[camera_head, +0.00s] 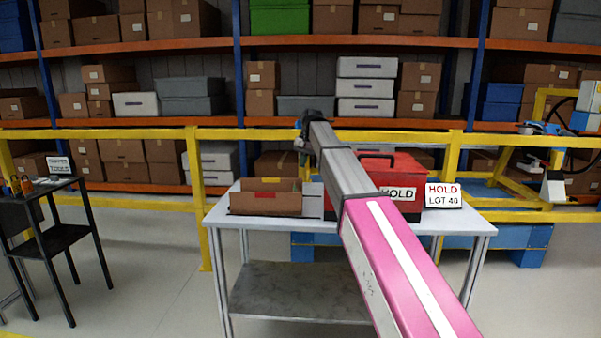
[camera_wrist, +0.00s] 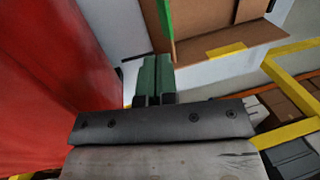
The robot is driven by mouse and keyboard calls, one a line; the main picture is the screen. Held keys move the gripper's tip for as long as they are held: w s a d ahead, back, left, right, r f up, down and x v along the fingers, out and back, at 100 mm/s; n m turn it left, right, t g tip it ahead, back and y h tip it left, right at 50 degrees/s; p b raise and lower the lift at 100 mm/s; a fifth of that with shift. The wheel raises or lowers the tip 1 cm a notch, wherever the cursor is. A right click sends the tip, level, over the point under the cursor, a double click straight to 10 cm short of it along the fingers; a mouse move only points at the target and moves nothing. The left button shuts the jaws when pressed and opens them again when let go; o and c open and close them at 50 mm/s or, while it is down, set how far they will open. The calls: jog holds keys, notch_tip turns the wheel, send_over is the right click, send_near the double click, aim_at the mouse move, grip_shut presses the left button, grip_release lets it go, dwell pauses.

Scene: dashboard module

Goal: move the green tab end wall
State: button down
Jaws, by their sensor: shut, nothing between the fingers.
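An open brown cardboard box (camera_head: 265,203) sits at the left of the white table, with a red tab on its far wall and a yellow tab (camera_head: 265,195) on its near wall. In the wrist view, a green tab (camera_wrist: 165,17) shows along one end wall of the box (camera_wrist: 205,45), cut off by the picture's top; the yellow tab (camera_wrist: 227,52) shows on the adjoining wall. My gripper (camera_wrist: 157,58) has its dark green fingers together, with nothing visible between them. The fingertips are close to the green-tab end; I cannot tell whether they touch. The arm hides the gripper's tips in the head view.
A red case (camera_head: 400,175) with a HOLD label stands right of the box, and its red side (camera_wrist: 55,85) is close to my gripper in the wrist view. A HOLD LOT sign (camera_head: 443,195) stands at the right. A yellow rail (camera_head: 100,134) runs behind the table.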

aim_at(295, 190)
jog(key=x, duration=0.9)
jog(key=shift+a, duration=0.55)
dwell(0.5)
jog(key=shift+a+f, duration=0.15)
jog(key=shift+a, duration=0.3)
jog(key=shift+a+f, duration=0.2)
jog(key=shift+a, duration=0.25)
jog(key=shift+s+a+f, duration=0.1)
jog(key=shift+a+f, duration=0.3)
jog(key=shift+a, duration=0.25)
jog(key=shift+a+f, duration=0.45)
jog(key=shift+a, duration=0.15)
jog(key=shift+a+f, duration=0.7)
jog(key=shift+f, duration=0.15)
jog(key=shift+s+a+f, duration=0.1)
jog(key=shift+a+f, duration=0.2)
jog(key=shift+f, duration=0.25)
jog(key=shift+a+f, duration=0.3)
jog(key=shift+f, duration=0.25)
jog(key=shift+d, duration=0.15)
